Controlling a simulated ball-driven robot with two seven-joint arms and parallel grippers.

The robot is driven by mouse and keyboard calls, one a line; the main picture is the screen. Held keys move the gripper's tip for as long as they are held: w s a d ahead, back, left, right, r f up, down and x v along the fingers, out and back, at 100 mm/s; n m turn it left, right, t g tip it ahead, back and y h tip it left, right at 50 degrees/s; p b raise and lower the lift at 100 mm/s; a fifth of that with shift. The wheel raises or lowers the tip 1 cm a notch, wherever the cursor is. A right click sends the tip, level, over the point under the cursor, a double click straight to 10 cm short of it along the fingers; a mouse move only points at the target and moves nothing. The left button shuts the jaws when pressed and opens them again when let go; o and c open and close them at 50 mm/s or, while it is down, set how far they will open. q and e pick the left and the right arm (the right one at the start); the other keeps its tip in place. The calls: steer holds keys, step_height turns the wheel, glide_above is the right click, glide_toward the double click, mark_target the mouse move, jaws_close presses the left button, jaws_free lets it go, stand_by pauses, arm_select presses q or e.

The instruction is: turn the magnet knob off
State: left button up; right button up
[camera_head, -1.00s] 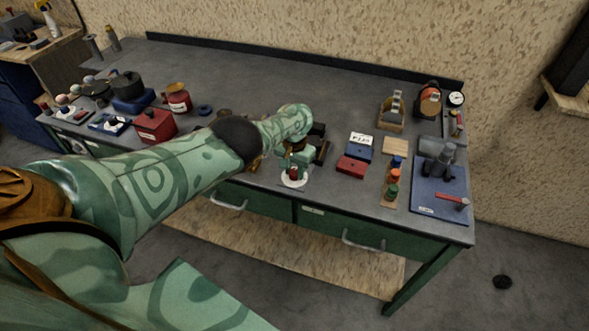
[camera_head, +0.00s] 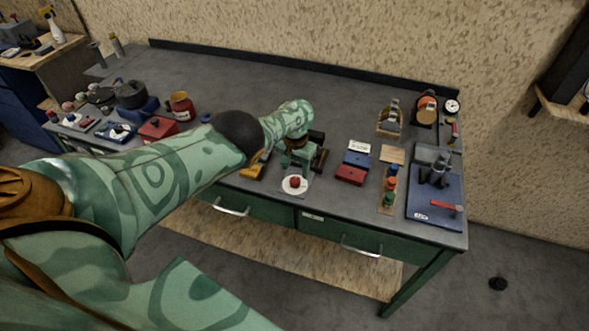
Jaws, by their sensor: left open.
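A small red knob (camera_head: 295,182) stands on a round white dial on a pale plate at the bench's front edge, near the middle. I take it as the magnet knob; its marking is too small to read. My left arm reaches in from the left, and its green gripper (camera_head: 297,166) is just behind and above the knob in the picture. The gripper is open and empty, with the knob showing clear of it. The fingertips are small and partly merge with dark items behind. My right gripper is not in view.
Red and blue boxes (camera_head: 350,175) stand right of the knob. Beyond them are a wooden rack of coloured knobs (camera_head: 389,190) and a blue board (camera_head: 432,208). A yellow item (camera_head: 254,170) lies left of the gripper. The bench's back middle is clear.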

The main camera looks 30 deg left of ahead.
mark_target(295, 180)
arm_select(q)
step_height(295, 180, up, 11)
steer(key=p, duration=0.8)
steer(key=shift+r, duration=0.2)
